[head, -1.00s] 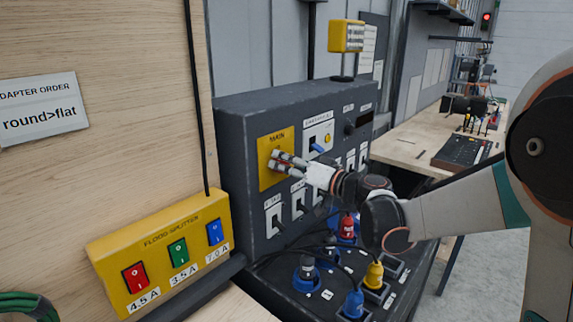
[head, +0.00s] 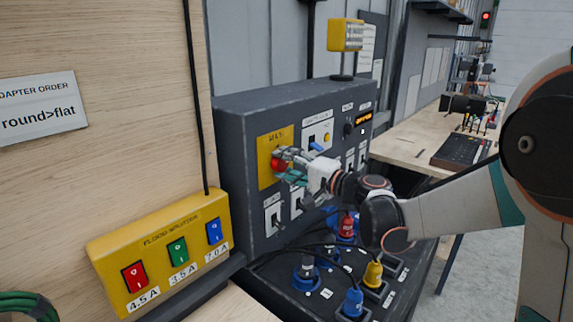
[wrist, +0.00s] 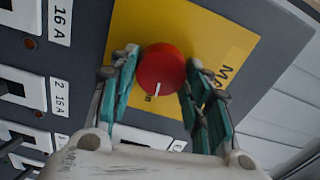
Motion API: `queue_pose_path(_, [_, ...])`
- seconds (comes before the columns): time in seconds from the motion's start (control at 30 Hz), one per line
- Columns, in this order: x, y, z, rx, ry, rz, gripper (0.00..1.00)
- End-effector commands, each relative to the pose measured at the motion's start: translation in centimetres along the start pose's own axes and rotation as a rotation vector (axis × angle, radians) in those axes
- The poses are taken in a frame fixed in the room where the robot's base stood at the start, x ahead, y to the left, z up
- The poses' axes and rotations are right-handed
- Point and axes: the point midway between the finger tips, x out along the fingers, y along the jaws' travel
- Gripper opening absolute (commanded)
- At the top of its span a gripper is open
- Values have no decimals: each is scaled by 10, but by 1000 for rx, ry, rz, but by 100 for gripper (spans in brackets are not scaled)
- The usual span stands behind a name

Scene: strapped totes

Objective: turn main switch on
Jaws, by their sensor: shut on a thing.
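The main switch is a round red knob (head: 278,165) on a yellow plate (head: 265,182) marked MAIN, on the front of a dark grey panel box. The knob also shows in the wrist view (wrist: 161,68), with a white line on its face toward the picture's bottom. My gripper (head: 284,164) is at the plate, shut on the knob. In the wrist view its teal-padded fingers (wrist: 161,80) stand on either side of the knob. Small print below the knob is partly hidden and unreadable.
A small display (head: 364,122) on the panel is lit orange. Breaker switches (head: 273,215) sit below the plate. Coloured plugs (head: 373,275) and cables crowd the sloped deck under my arm. A yellow splitter box (head: 165,250) with three coloured rockers is at left.

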Motion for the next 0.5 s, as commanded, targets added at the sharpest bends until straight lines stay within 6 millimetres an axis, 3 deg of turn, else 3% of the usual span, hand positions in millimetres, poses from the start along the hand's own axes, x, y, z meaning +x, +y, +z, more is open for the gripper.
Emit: queue_pose_path(0.5, [0,1,0,139,1,1,20])
